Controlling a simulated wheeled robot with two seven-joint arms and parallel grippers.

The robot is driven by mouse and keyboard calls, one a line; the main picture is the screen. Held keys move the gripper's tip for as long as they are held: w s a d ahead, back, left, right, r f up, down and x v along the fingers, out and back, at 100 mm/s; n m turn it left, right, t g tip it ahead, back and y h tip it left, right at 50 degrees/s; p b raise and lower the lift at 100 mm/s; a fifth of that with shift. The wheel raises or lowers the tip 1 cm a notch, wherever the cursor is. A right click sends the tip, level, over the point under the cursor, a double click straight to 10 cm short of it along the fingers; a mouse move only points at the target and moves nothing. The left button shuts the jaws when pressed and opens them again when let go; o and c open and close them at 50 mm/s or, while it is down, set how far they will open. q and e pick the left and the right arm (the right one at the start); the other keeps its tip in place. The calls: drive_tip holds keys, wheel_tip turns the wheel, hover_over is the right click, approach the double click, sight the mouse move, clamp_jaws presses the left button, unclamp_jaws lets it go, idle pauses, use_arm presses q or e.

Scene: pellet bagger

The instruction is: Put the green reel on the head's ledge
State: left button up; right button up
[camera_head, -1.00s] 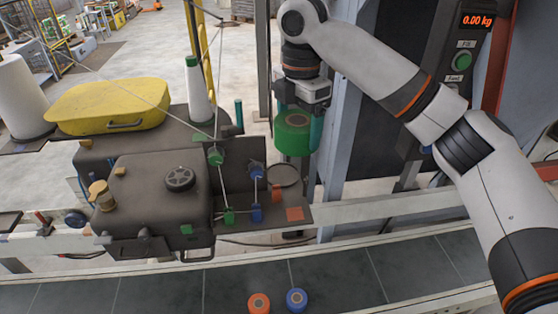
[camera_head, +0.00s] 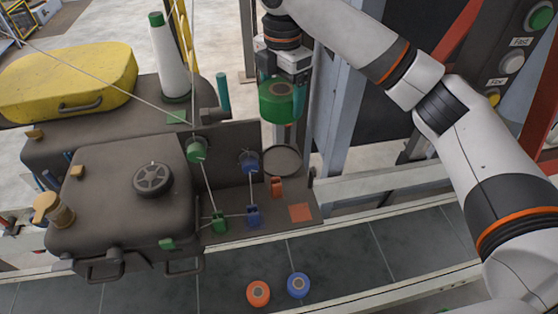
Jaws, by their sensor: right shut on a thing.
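A round grey disc (camera_head: 281,161) lies at the ledge's back right, apart from the reel. The ledge also bears a green guide (camera_head: 219,222), blue guides (camera_head: 253,215), an orange block (camera_head: 276,186) and an orange square (camera_head: 300,212). My left gripper is out of view.
A white cone (camera_head: 170,62) with a green top stands behind the head, beside a yellow case (camera_head: 68,80). Threads run across to the guides. An orange reel (camera_head: 258,293) and a blue reel (camera_head: 298,285) rest on the belt (camera_head: 370,250). A grey post (camera_head: 347,110) stands right of the gripper.

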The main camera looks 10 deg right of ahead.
drive_tip(key=f, duration=0.1)
drive_tip(key=f+b, duration=0.1)
drive_tip(key=f, duration=0.1)
drive_tip(key=f+b, duration=0.1)
drive_tip(key=shift+s+f, duration=0.25)
drive_tip(key=shift+f, duration=0.1)
wheel_tip(320, 180, down, 6)
drive_tip(key=shift+w+p, duration=0.15)
drive_tip(key=shift+p, duration=0.8)
wheel_tip(320, 180, down, 4)
drive_tip(key=shift+p, duration=0.75)
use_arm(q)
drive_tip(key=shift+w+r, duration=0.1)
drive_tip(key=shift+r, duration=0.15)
use_arm(e)
drive_tip(key=shift+f, duration=0.25)
drive_tip(key=shift+f, duration=0.15)
drive_tip(key=o, duration=1.1)
drive_tip(key=shift+c, duration=0.2)
